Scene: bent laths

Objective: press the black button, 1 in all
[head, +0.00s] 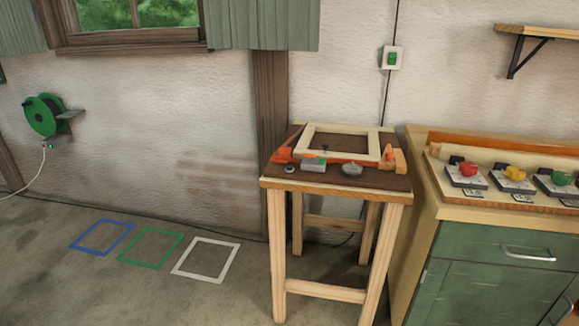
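I cannot clearly make out a black button. On the bench at the right stand small grey boxes with a red button (469,168), a yellow button (516,173) and a green button (562,178). A small dark piece (456,160) sits beside the red one, and similar dark pieces are beside the others; they are too small to tell what they are. The right end of this row is cut off by the picture edge. Neither of my grippers is in view.
A small wooden table (337,192) holds a pale frame (317,129), orange tools and a round metal item (352,169). The green cabinet (485,268) stands to its right. A shelf (540,32) hangs above. The floor at left is clear, with taped outlines.

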